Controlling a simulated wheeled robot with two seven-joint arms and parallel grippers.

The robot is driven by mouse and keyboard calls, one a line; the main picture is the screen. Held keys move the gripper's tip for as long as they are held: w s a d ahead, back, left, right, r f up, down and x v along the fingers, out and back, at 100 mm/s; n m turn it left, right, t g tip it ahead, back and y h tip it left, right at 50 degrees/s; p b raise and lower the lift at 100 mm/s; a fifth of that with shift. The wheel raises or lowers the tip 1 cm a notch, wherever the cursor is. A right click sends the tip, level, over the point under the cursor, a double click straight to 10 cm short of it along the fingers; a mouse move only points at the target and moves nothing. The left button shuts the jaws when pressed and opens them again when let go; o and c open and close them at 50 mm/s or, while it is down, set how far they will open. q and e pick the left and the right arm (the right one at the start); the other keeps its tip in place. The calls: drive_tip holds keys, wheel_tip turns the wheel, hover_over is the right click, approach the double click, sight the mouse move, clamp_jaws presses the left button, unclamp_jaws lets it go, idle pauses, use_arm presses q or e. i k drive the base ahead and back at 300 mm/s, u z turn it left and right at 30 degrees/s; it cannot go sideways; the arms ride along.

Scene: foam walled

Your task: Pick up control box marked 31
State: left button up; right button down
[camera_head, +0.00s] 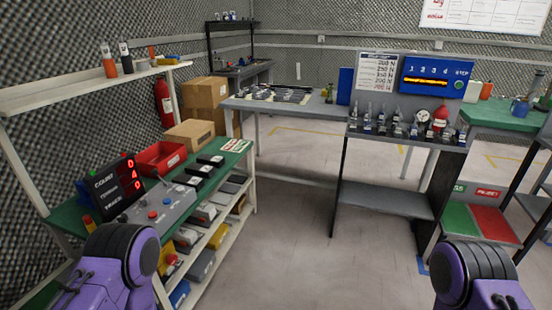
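No marking 31 is readable in the head view, so I cannot tell which box carries it. A grey control panel with coloured buttons (163,204) sits on the green-topped bench (68,215) at the left. Small dark boxes (200,171) lie in a row behind it on the same bench. Several flat dark grey units (278,94) lie on the grey table (240,105) at the back. Only purple links of my two arms show at the bottom left and bottom right. Both grippers are out of view.
A counter display (113,188) and red bin (160,158) stand on the left bench, with filled shelves below. A shelving stand (385,198) with small bottles and a blue panel (436,77) stands right of centre. The floor (300,240) between is clear.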

sight(217, 161)
drive_tip(key=z, duration=0.2)
drive_tip(key=i, duration=2.8)
drive_tip(key=u, duration=1.45)
